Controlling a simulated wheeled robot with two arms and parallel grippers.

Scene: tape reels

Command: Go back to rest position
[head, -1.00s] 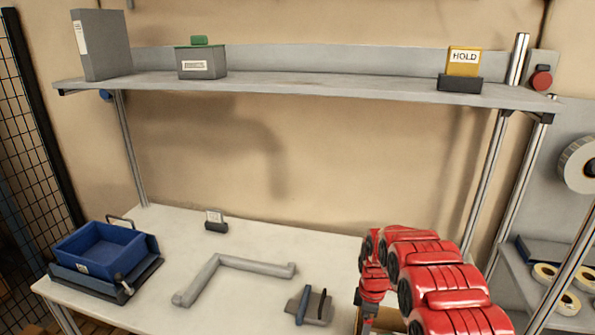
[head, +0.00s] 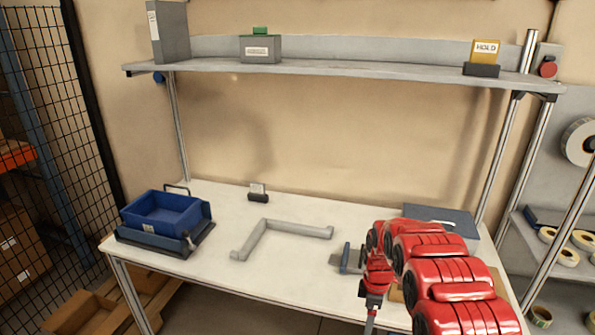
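My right arm, red and dark, comes in from the lower right and bends down in front of the table's right part. Its gripper (head: 371,322) hangs at the bottom edge of the head view, in front of the white worktable (head: 215,262). Only a thin dark part of it shows, so I cannot tell whether it is open or holds anything. My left gripper and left arm are not in view. Several tape reels (head: 566,257) lie on a side shelf at the right, and a large reel (head: 580,142) hangs above them.
On the table are a blue bin (head: 165,212), a small card holder (head: 258,193), a grey angled bar (head: 290,228), a grey fixture (head: 347,258) and a grey box (head: 440,214) partly behind my arm. A shelf (head: 330,68) spans above. Cardboard boxes (head: 90,312) stand at lower left.

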